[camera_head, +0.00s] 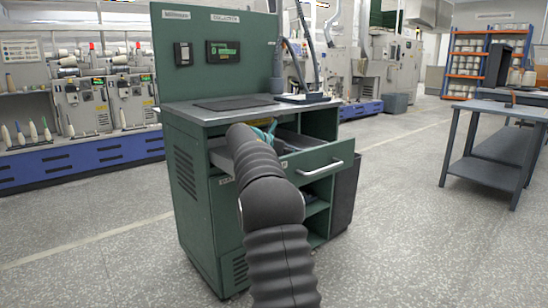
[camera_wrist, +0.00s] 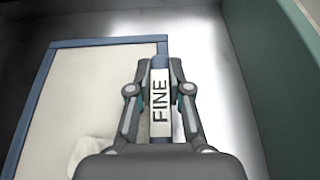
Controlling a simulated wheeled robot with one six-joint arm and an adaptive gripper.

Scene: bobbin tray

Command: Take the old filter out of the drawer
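The filter, a cream panel (camera_wrist: 85,95) in a blue frame with a white tab marked "FINE" (camera_wrist: 160,100), lies in the drawer in the wrist view. My gripper (camera_wrist: 160,66) has one finger close against each side of the tab and frame edge, and appears shut on it. A pale lump shows at the panel's lower part. In the head view the drawer (camera_head: 318,165) of the green cabinet is pulled open. My arm reaches over it and hides most of its inside; only a teal bit of my gripper (camera_head: 268,130) shows.
A green wall (camera_wrist: 285,60) stands close at the right in the wrist view. In the head view the cabinet's worktop (camera_head: 220,114) lies above and behind the drawer. A dark bin (camera_head: 345,200) stands beside the cabinet. A grey table (camera_head: 500,105) stands at the right, with clear floor between.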

